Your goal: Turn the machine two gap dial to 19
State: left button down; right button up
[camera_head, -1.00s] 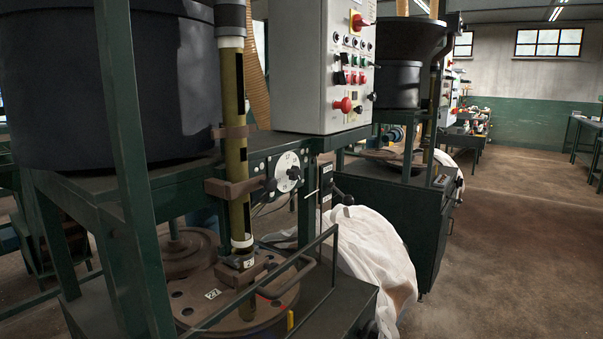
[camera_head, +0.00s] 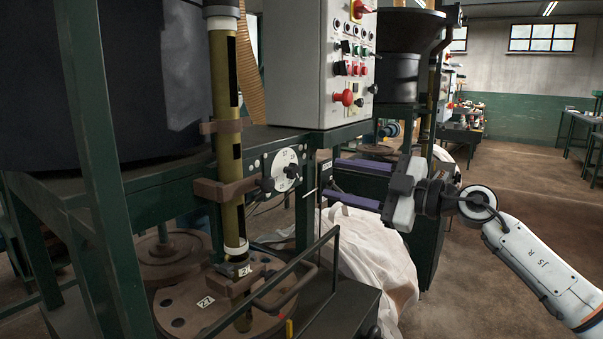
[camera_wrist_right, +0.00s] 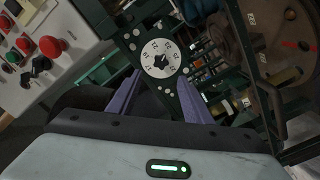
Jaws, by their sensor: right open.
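The gap dial (camera_head: 285,170) is a white round plate with numbers and a dark knob, on the green frame of the near machine. It also shows in the right wrist view (camera_wrist_right: 160,59), ahead of the fingers, with the black knob at its centre. My left gripper is not in view.
A control box (camera_head: 318,65) with red and green buttons sits above the dial. A black handle bar (camera_head: 300,270) and a round brown plate (camera_head: 190,305) are below left. Open floor lies at right.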

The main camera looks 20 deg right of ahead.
aim_at(295, 171)
jog(key=x, duration=1)
jog(key=shift+a, duration=0.15)
jog(key=shift+p, duration=0.3)
jog(key=c, duration=1.1)
